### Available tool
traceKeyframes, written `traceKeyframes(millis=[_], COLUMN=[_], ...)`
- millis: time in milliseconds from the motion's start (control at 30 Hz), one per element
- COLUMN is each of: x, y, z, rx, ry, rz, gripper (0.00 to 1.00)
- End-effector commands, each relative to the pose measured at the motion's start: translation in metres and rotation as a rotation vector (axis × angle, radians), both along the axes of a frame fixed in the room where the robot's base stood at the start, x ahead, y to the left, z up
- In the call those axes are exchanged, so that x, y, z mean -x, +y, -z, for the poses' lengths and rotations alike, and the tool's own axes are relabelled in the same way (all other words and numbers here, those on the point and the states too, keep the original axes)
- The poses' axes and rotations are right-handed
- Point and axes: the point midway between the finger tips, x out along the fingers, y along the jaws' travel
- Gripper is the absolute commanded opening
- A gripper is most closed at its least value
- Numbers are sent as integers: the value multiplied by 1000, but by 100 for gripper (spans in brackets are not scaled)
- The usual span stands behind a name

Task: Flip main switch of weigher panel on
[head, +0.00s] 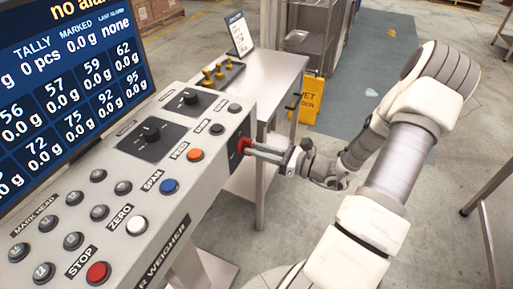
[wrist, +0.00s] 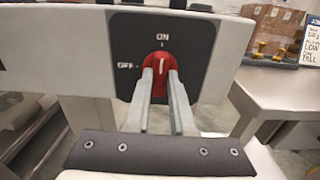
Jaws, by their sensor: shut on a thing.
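The main switch is a red rotary knob (wrist: 160,65) on a dark plate (wrist: 195,57) on the end face of the weigher panel (head: 215,135). The plate reads ON above the knob and OFF to its left. The white line on the knob stands about upright, toward ON. My gripper (wrist: 160,80) is shut on the knob, one finger on each side. In the head view my gripper (head: 255,152) reaches the panel's right end from the right, and the red knob (head: 243,144) shows at its fingertips.
The panel top carries buttons, including a red STOP button (head: 98,272), and black dials (head: 150,130). A screen (head: 65,80) stands behind it. A steel table (head: 275,75) with a weight set (head: 220,72) is beyond. A yellow wet-floor sign (head: 306,101) stands on the floor.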

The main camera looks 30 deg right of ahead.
Motion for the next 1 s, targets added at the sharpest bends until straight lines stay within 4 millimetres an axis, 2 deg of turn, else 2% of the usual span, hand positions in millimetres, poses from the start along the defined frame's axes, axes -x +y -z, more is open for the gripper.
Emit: traceKeyframes(millis=[167,200,367,800,1000], x=[1,1,0,1,20], y=[0,0,0,-1,-17], z=[1,1,0,0,0], rx=[-2,-2,-1,1,1], ry=[3,3,2,1,1], rz=[0,0,0,1,4], gripper=[0,24,52,52,52])
